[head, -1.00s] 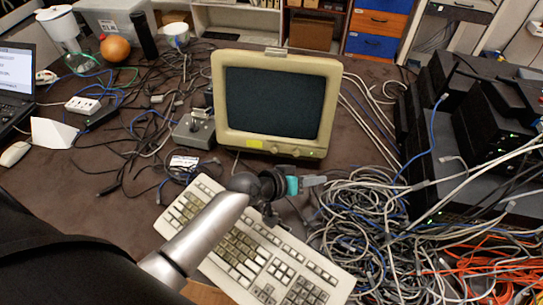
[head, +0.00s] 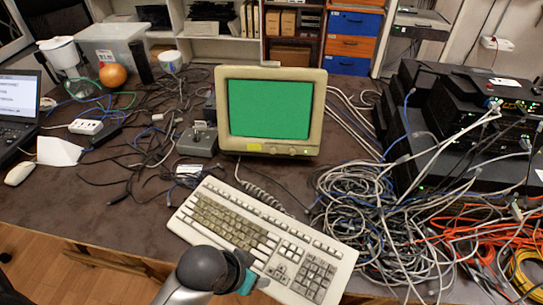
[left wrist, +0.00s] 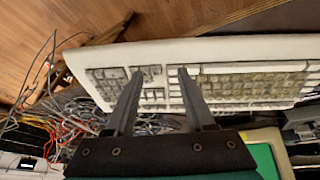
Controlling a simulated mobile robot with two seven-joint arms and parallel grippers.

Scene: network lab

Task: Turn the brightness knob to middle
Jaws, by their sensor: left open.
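The beige CRT monitor (head: 321,105) stands at the back middle of the desk, its screen (head: 268,108) lit plain green. Small round knobs (head: 293,150) sit on its lower front bezel; I cannot tell which one is brightness or how it is set. My left gripper (head: 254,274) is low at the front edge of the keyboard, well apart from the monitor. In the left wrist view its two fingers (left wrist: 159,73) are spread and empty, with the keyboard behind them. Part of the green screen (left wrist: 264,158) shows at the lower right there. My right gripper is not visible.
The beige keyboard (head: 225,218) lies in front of the monitor. A thick cable tangle (head: 352,200) lies right of it, beside stacked black network boxes (head: 470,110). A grey switch box (head: 198,140) stands left of the monitor. Bare desk (head: 85,215) shows at the front left.

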